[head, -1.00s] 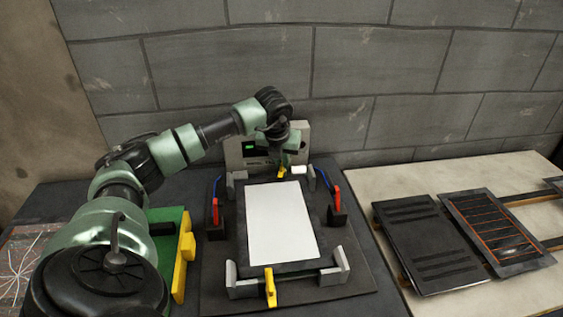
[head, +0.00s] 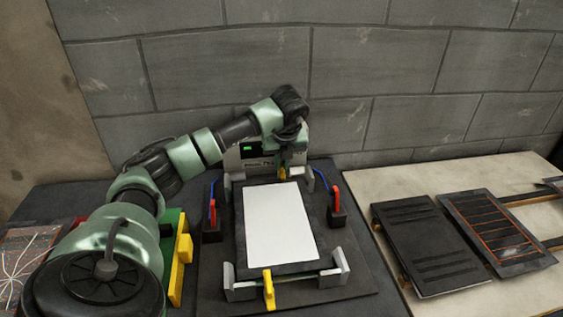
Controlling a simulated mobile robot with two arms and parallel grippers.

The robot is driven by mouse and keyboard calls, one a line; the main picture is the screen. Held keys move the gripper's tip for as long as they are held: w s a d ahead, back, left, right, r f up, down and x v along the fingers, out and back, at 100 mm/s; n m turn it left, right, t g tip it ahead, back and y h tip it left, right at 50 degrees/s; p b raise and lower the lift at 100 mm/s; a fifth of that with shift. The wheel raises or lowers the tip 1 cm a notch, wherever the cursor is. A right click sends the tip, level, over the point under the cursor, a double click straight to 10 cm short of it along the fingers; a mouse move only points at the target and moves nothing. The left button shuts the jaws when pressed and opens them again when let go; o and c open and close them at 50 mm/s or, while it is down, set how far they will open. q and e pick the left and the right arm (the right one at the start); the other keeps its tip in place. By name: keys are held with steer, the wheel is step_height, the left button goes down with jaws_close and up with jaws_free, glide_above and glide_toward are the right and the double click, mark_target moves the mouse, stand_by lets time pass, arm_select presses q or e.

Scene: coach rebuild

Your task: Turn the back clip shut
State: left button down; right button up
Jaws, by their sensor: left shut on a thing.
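The back clip (head: 283,174) is a small yellow piece at the far edge of the fixture, behind a white panel (head: 279,222). My left gripper (head: 285,166) reaches down over it from the left and is shut on it. The gripper hides the clip's upper part. The visible part of the clip points toward the panel's far edge; I cannot tell whether it touches it. A second yellow clip (head: 269,290) stands at the fixture's near edge. My right gripper is not in view.
Red-handled clamps stand left (head: 212,218) and right (head: 336,199) of the panel. Grey corner brackets (head: 341,266) surround it. A grey box with a green display (head: 246,149) stands behind. Dark panels (head: 425,245) lie on the pale table at right.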

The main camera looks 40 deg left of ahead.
arm_select(q)
steer(key=shift+a+r, duration=0.1)
steer(key=shift+r, duration=0.05)
steer(key=c, duration=1.6)
jaws_free()
steer(key=shift+o, duration=0.4)
